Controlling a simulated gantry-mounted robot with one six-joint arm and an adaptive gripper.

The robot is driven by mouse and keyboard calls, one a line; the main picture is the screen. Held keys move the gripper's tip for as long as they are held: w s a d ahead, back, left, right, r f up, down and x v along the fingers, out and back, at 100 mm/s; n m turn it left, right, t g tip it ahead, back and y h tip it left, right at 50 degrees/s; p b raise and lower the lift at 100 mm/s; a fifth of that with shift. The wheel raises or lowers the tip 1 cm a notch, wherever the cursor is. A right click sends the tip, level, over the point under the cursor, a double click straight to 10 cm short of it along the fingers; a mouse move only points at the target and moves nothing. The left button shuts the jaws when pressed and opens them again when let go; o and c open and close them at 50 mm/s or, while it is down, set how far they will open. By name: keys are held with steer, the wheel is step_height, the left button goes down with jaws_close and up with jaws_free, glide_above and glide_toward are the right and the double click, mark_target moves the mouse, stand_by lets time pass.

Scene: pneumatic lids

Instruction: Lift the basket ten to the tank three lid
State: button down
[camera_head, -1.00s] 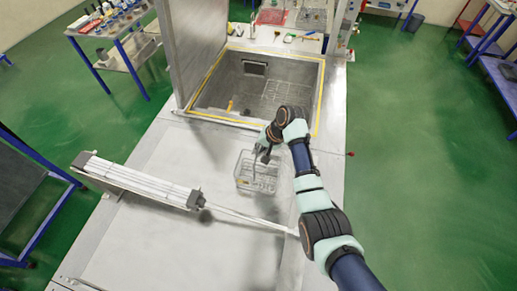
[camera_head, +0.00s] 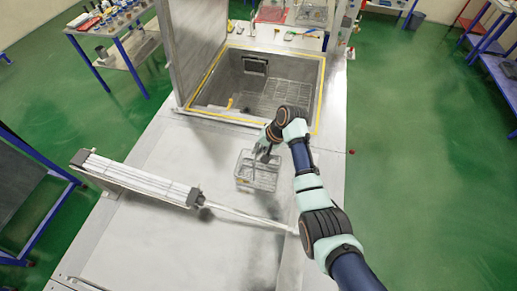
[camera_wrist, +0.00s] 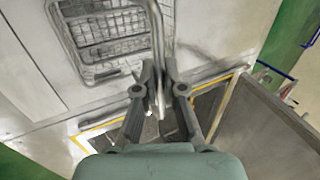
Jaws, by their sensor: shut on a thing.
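A wire basket (camera_head: 258,176) with a tall handle is at the near side of the open tank (camera_head: 262,85), over the steel lid surface (camera_head: 160,165). My gripper (camera_head: 268,148) is above the basket at its handle. In the wrist view my gripper (camera_wrist: 160,108) is shut on the basket's metal handle rod, and the wire basket (camera_wrist: 105,35) shows at the upper left. Whether the basket touches the surface below or hangs just above it, I cannot tell. No readable number shows on the basket or tank.
A raised steel lid (camera_head: 188,50) stands at the left of the tank. A pneumatic cylinder (camera_head: 135,178) with a rod lies across the near surface. Small tools (camera_head: 300,36) and a red basket (camera_head: 270,13) are behind the tank.

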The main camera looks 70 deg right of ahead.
steer(key=c, duration=1.2)
jaws_free()
steer(key=shift+f, duration=0.1)
steer(key=v, duration=1.2)
steer(key=shift+w, duration=0.15)
